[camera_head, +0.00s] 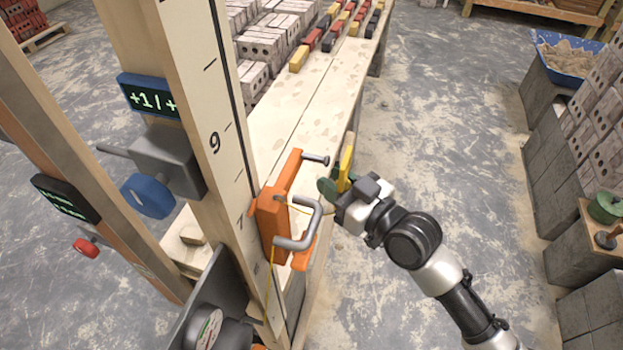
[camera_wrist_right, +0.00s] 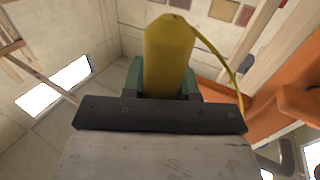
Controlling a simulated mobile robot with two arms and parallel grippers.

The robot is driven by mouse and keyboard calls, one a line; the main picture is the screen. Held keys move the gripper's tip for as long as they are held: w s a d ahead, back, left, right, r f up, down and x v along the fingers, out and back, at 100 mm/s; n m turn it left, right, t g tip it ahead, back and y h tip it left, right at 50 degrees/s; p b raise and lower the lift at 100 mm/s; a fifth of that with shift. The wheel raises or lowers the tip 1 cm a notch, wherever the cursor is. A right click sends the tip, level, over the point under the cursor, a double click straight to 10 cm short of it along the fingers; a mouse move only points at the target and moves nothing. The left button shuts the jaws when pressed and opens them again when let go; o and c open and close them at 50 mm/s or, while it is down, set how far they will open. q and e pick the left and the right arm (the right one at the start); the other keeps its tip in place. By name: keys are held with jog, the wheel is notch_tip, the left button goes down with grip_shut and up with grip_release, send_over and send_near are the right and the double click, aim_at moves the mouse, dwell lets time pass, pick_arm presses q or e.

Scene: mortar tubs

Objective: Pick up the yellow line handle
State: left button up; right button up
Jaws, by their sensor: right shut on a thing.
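The yellow line handle (camera_head: 346,163) stands upright at the right edge of the wooden bench in the head view. My right gripper (camera_head: 338,186) is shut on it, with green finger pads on its sides. In the right wrist view the yellow handle (camera_wrist_right: 168,55) rises between the green fingers (camera_wrist_right: 165,80), and a thin yellow line (camera_wrist_right: 228,62) runs from its top. In the head view the line loops toward the orange clamp block. The handle's lower end is hidden by the gripper. My left gripper is not in view.
The orange block (camera_head: 272,220) with a grey C-shaped handle (camera_head: 305,228) sits just left of my right gripper. A wooden post with a numbered scale (camera_head: 215,135) stands further left. The floor (camera_head: 440,120) right of the bench is clear.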

jog(key=s+d+b, duration=0.3)
jog(key=s+d, duration=0.1)
jog(key=d, duration=0.8)
jog(key=shift+a, duration=0.1)
